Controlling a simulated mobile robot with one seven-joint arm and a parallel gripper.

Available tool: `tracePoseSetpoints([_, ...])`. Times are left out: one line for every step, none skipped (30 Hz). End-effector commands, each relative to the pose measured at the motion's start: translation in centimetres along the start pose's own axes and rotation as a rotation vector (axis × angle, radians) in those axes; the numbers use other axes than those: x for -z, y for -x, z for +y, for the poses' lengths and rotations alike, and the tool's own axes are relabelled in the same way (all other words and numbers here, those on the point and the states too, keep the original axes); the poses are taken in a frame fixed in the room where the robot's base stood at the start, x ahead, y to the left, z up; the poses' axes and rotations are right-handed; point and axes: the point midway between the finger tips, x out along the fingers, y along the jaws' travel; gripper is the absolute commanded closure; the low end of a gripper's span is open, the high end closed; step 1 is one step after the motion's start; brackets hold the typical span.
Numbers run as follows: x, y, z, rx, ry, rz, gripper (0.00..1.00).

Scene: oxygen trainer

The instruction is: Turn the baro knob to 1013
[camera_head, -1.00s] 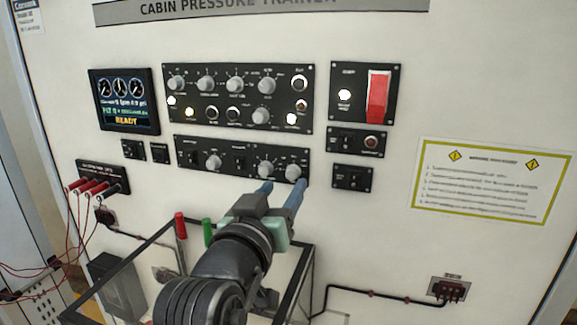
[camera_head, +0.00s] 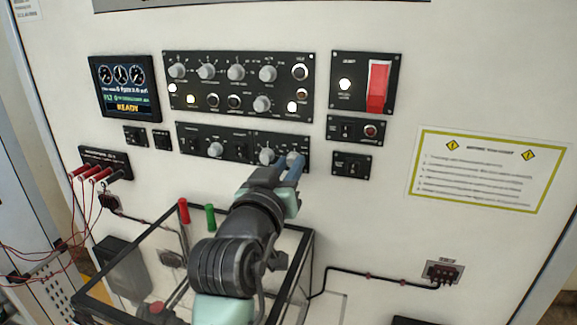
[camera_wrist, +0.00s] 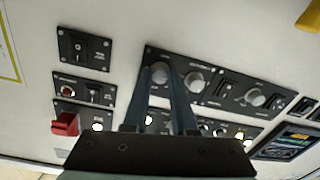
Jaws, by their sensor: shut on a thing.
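The lower black panel (camera_head: 243,136) carries several grey knobs and small switches. My gripper (camera_head: 286,163) is at the knob on this panel's right end (camera_head: 295,157), with its blue fingers on either side of it. In the wrist view, which is turned over, the same knob (camera_wrist: 160,70) sits between the tips of my gripper (camera_wrist: 162,78). The jaws are shut on it. A second grey knob (camera_head: 266,156) is close beside it on the left. Labels and pointer marks are too small to read, and the fingers partly hide the held knob.
A larger knob panel (camera_head: 240,57) is just above. A red guarded switch (camera_head: 377,84) and small switch panels (camera_head: 352,163) are to the right. A display (camera_head: 124,88) is at the left. A clear-walled box with dark edges (camera_head: 297,262) stands below, by my arm.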

Motion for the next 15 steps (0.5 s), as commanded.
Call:
tracePoseSetpoints([-0.02,-0.01,0.01,0.0,0.0,0.0,1.0])
tracePoseSetpoints([-0.02,-0.01,0.01,0.0,0.0,0.0,1.0])
tracePoseSetpoints([-0.02,-0.01,0.01,0.0,0.0,0.0,1.0])
tracePoseSetpoints([-0.02,-0.01,0.01,0.0,0.0,0.0,1.0])
tracePoseSetpoints([-0.02,-0.01,0.01,0.0,0.0,0.0,1.0])
tracePoseSetpoints([-0.02,-0.01,0.01,0.0,0.0,0.0,1.0])
tracePoseSetpoints([-0.03,-0.01,0.01,0.0,-0.001,0.0,1.0])
tracePoseSetpoints([-0.04,-0.01,0.01,0.0,-0.002,0.0,1.0])
tracePoseSetpoints([-0.06,-0.01,0.0,0.0,-0.004,0.0,1.0])
tracePoseSetpoints([-0.09,-0.01,0.0,0.0,-0.007,0.0,1.0])
tracePoseSetpoints([-0.11,-0.01,0.0,0.0,-0.011,0.0,1.0])
tracePoseSetpoints([-0.15,-0.01,-0.01,-0.001,-0.019,0.001,1.0])
tracePoseSetpoints([-0.17,-0.01,-0.01,-0.001,-0.028,0.001,1.0])
tracePoseSetpoints([-0.21,-0.01,-0.02,-0.001,-0.037,0.002,1.0])
tracePoseSetpoints([-0.26,-0.01,-0.02,-0.001,-0.052,0.003,1.0])
